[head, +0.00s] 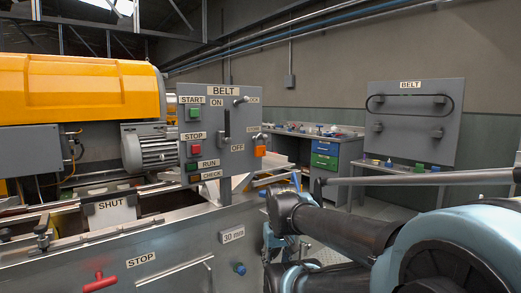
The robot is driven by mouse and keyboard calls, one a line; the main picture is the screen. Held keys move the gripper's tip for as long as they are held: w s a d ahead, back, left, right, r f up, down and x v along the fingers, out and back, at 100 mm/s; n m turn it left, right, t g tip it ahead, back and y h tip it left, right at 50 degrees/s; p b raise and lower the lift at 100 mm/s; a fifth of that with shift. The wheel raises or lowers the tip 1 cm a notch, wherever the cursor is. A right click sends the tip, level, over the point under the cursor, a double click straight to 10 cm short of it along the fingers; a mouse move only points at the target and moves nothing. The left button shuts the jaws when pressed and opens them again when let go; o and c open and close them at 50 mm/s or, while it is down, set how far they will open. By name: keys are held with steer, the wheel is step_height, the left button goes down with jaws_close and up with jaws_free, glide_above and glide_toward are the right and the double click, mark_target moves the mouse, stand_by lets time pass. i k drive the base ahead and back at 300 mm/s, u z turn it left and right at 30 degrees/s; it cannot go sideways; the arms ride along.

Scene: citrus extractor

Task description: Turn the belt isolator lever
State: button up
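The belt isolator lever (227,125) is a dark handle on the upright grey control panel (207,125) headed BELT, near the picture's middle. The handle stands about upright, with the ON label above it to the left and the OFF label below it to the right. My black and light-blue arm (335,232) fills the lower right, in front of the panel and to its right, apart from the lever. I cannot make out my gripper or its fingers in this view.
The panel also carries a green START button (194,113), a red STOP button (194,150) and an orange part (260,151). A yellow-hooded machine (75,90) with a motor stands left. A workbench (325,155) and a second BELT board (415,120) stand behind.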

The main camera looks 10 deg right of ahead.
mark_target(227, 139)
steer(key=z, duration=1.15)
steer(key=k, duration=1.6)
steer(key=u, duration=0.95)
steer(key=i, duration=0.5)
steer(key=z, duration=0.05)
